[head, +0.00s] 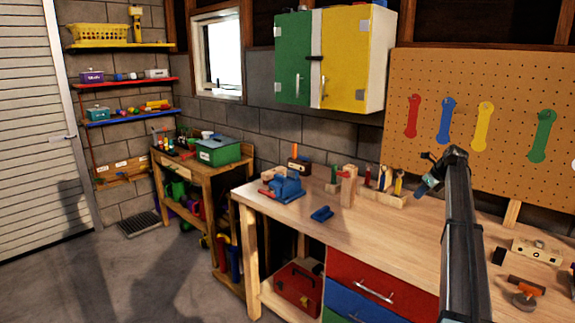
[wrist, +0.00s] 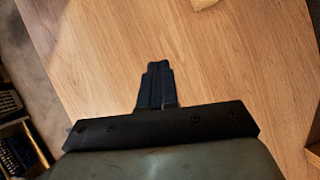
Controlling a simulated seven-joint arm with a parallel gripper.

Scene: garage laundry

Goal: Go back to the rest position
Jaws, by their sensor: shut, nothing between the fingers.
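My arm rises from the lower right of the head view and bends over the wooden workbench (head: 345,220). My gripper (head: 420,193) is at its end, above the bench and in front of the pegboard, and is small there. In the wrist view my gripper (wrist: 156,70) shows its two dark fingers together, with nothing between them. Bare wood of the workbench (wrist: 240,80) lies beneath the fingers, and they appear clear of it.
A blue vise (head: 285,187), a blue block (head: 322,213) and a wooden tool rack (head: 390,197) stand on the bench. Wooden and metal tools (head: 535,250) lie at right. The pegboard (head: 440,80) is behind; a green and yellow cabinet (head: 325,60) hangs above. The bench's front middle is clear.

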